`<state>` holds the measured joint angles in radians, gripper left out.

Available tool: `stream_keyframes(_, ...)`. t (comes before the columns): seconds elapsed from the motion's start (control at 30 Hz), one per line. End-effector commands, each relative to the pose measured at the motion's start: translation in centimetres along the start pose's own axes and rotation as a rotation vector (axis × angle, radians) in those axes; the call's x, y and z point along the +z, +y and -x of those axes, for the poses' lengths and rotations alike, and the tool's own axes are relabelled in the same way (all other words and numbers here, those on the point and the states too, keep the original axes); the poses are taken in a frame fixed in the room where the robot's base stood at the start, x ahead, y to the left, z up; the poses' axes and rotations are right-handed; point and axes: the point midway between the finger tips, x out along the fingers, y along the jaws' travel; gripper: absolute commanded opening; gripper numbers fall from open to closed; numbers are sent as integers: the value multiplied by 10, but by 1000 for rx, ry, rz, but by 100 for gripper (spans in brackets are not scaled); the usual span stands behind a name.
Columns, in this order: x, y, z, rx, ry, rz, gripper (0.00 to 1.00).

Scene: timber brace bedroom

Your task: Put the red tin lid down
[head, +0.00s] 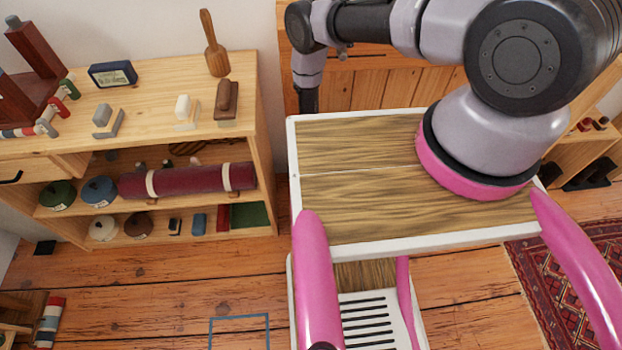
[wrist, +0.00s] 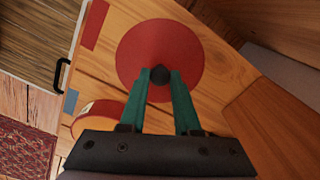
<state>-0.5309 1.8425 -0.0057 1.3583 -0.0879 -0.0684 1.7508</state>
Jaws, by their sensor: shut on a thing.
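The red tin lid (wrist: 187,52) is a flat round red disc with a small dark knob (wrist: 159,77) at its middle, seen from above in the wrist view. My gripper (wrist: 160,82) has green fingers shut on that knob, with the lid beyond the fingertips. The lid is over a light wooden surface (wrist: 115,72); I cannot tell whether it touches it or hangs just above. Neither the lid nor my gripper's fingers show in the head view.
In the wrist view, a round red-rimmed object (wrist: 97,108) stands left of the fingers. A red patch (wrist: 95,24) and a blue patch (wrist: 70,101) lie near a black handle (wrist: 61,76). In the head view, a loaded wooden shelf (head: 150,110) stands left; a patterned rug (head: 575,265) lies right.

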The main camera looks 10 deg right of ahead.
Motion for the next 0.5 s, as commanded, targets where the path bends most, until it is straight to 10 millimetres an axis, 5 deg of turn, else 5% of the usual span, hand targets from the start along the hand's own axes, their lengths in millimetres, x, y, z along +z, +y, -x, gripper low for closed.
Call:
stream_keyframes(0.43,0,0,-10,0,0,0,0)
stream_keyframes(0.47,0,-1,-11,-1,0,0,35)
stream_keyframes(0.5,0,-1,-10,-1,0,0,50)
